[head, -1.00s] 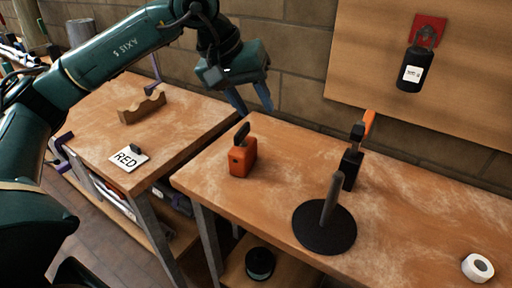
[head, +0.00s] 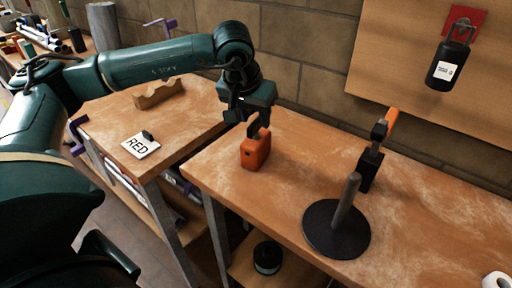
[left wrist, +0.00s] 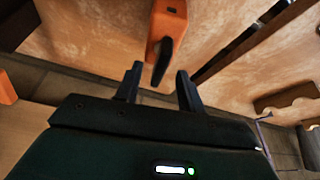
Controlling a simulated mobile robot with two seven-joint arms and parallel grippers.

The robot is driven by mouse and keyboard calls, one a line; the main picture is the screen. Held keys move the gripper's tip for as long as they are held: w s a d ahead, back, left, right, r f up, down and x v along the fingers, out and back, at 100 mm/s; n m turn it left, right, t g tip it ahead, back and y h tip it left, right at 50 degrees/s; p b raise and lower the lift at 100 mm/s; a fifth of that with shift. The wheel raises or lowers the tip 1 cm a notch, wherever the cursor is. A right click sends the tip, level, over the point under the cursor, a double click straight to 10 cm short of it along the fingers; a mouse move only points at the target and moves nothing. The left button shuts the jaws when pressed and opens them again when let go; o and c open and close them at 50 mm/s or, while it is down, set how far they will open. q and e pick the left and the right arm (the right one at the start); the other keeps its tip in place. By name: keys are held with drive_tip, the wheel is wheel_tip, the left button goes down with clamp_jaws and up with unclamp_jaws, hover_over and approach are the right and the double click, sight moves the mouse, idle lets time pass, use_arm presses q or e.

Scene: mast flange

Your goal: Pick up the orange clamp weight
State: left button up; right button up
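The orange clamp weight (head: 255,152) stands upright near the left end of the right-hand bench, with a black handle on top. In the left wrist view its orange body (left wrist: 167,22) is at the top and its black handle (left wrist: 162,62) points toward my fingers. My left gripper (head: 259,122) is just above the weight, pointing down. In the left wrist view my left gripper (left wrist: 159,74) is open, its two fingertips on either side of the handle's end. I cannot tell whether they touch it. My right gripper is not in view.
A black clamp with an orange handle (head: 372,165) and a black round base with a grey post (head: 335,232) stand to the right. A brick wall is behind.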

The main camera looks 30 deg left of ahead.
use_arm(q)
drive_tip(key=shift+x, duration=1.25)
clamp_jaws()
